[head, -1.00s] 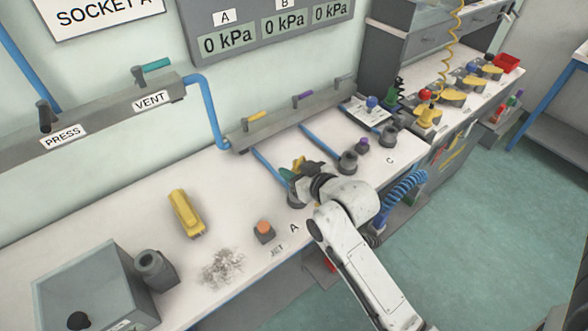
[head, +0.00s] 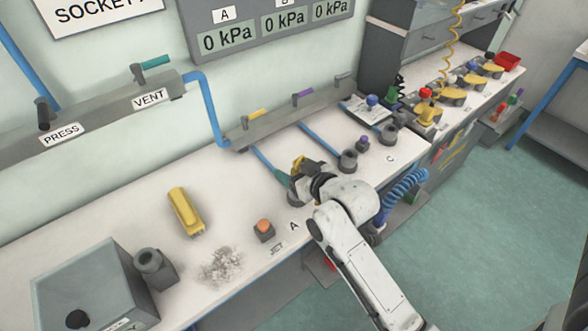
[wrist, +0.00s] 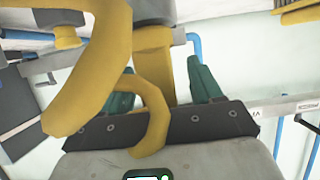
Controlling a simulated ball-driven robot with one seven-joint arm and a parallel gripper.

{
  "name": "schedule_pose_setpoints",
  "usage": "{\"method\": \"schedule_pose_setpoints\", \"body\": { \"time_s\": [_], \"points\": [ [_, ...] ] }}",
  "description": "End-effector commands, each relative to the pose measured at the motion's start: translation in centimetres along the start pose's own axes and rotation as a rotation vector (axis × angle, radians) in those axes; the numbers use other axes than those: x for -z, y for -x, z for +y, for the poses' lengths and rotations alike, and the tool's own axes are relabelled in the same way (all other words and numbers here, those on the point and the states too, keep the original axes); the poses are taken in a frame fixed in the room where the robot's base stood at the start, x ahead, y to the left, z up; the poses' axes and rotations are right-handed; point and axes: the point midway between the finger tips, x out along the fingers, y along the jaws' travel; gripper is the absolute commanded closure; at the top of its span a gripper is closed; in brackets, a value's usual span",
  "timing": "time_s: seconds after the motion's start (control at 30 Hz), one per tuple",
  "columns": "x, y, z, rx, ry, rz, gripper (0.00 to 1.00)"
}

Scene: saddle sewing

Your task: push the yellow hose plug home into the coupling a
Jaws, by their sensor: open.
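My gripper (head: 291,180) is at the coupling above the label A, low over the bench's front part. In the wrist view its two green fingers (wrist: 160,80) stand apart. The yellow hose plug (wrist: 153,62) shows between them, with a curved yellow hook in front. I cannot tell whether the fingers touch it. A bit of yellow also shows above my gripper in the head view (head: 299,163). Coupling A (head: 293,199) is mostly hidden by my gripper, so how deep the plug sits is unclear.
Two more grey couplings (head: 348,160) stand to the right, one beside the label C. An orange-topped jet block (head: 264,230), grey debris (head: 221,267) and a yellow tool (head: 185,211) lie left. A valve rail (head: 290,112) runs behind. Gauges above read 0 kPa.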

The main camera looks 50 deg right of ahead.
Motion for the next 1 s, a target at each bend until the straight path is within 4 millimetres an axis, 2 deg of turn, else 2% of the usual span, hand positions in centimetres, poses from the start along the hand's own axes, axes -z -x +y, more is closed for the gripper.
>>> {"method": "schedule_pose_setpoints", "body": {
  "time_s": [0.17, 0.6, 0.8, 1.0],
  "points": [
    [-0.2, 1.4, 0.0, 0.000, 0.001, -0.001, 0.35],
    [-0.2, 9.2, 0.0, 0.000, 0.001, -0.001, 0.35],
    [-0.1, 10.6, 0.0, 0.000, 0.000, 0.000, 0.35],
    [0.0, 10.8, 0.0, 0.000, 0.000, 0.000, 0.35]
  ]
}}
